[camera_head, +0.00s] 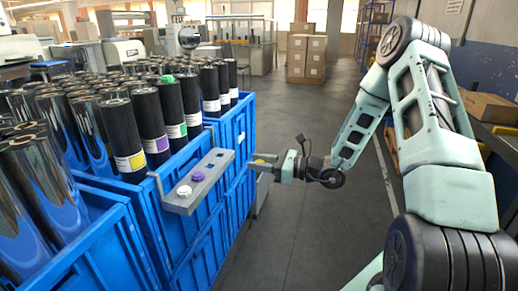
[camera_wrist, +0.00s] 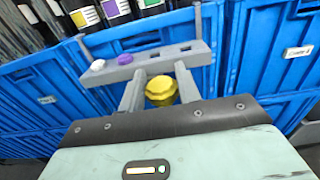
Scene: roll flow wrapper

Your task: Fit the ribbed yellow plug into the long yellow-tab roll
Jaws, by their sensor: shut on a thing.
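The ribbed yellow plug (camera_wrist: 161,91) is between the two fingers of my gripper (camera_wrist: 160,88), which is shut on it. In the head view the plug (camera_head: 260,161) shows as a small yellow spot at my gripper (camera_head: 262,165), just right of the grey rack. The yellow-tab roll (camera_head: 122,135) is a black roll standing upright in the far blue crate, with a yellow mark on its white label. Its label (camera_wrist: 85,16) also shows at the top of the wrist view. My gripper is apart from this roll, with the rack between them.
The grey rack (camera_head: 208,187) hangs on the crate's near side, holding a white plug (camera_head: 184,191) and a purple plug (camera_head: 197,176), with empty slots beyond. A green plug (camera_head: 168,78) sits on another black roll. Blue crates (camera_head: 165,232) fill the left; the floor (camera_head: 310,235) is open.

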